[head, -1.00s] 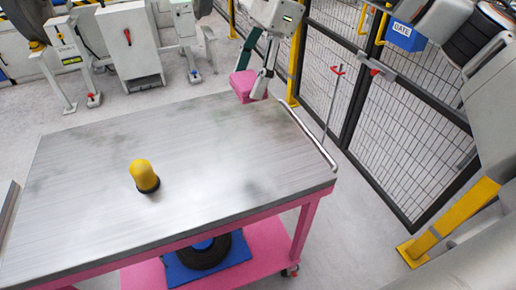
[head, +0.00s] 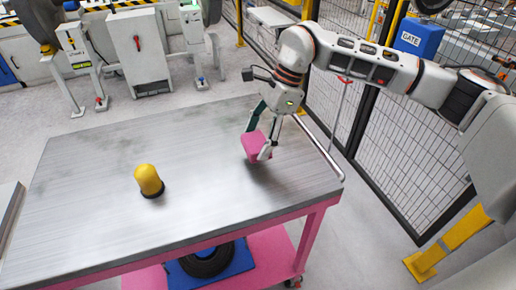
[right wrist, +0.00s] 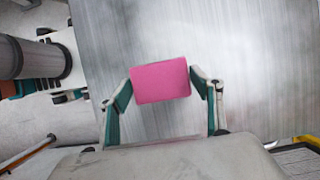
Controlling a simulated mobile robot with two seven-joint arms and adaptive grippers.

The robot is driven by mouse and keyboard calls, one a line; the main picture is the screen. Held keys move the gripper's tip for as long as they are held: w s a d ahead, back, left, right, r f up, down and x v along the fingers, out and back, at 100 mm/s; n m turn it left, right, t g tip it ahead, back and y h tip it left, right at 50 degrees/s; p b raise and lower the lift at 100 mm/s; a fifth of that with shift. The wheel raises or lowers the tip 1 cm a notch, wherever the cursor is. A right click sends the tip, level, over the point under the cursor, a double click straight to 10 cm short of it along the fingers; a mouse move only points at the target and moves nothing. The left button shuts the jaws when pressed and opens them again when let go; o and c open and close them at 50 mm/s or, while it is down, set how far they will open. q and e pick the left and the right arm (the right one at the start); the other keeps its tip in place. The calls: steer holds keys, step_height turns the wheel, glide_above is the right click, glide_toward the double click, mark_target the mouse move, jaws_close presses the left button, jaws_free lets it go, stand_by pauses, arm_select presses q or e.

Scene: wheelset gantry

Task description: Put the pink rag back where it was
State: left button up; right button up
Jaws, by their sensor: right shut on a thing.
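The pink rag (head: 253,145) is a small block-like pink piece held between the fingers of my right gripper (head: 262,146). It also shows in the right wrist view (right wrist: 160,83), pinched between both fingertips (right wrist: 162,84). The gripper is over the right part of the metal table top (head: 100,185). A soft shadow lies below the rag; I cannot tell whether it touches the surface. My left gripper is not in view.
A yellow dome-shaped item (head: 149,179) on a dark base stands on the table, left of the gripper. A curved rail (head: 320,146) edges the table's right end. A mesh fence (head: 395,150) stands beyond. The table top between is clear.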

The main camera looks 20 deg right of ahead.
mark_target(262, 140)
steer(key=shift+f, duration=1.85)
steer(key=shift+f, duration=0.1)
steer(key=o, duration=1)
steer(key=shift+r, duration=0.25)
steer(key=v, duration=1.1)
steer(key=shift+d+r, duration=0.2)
steer(key=shift+r, duration=0.15)
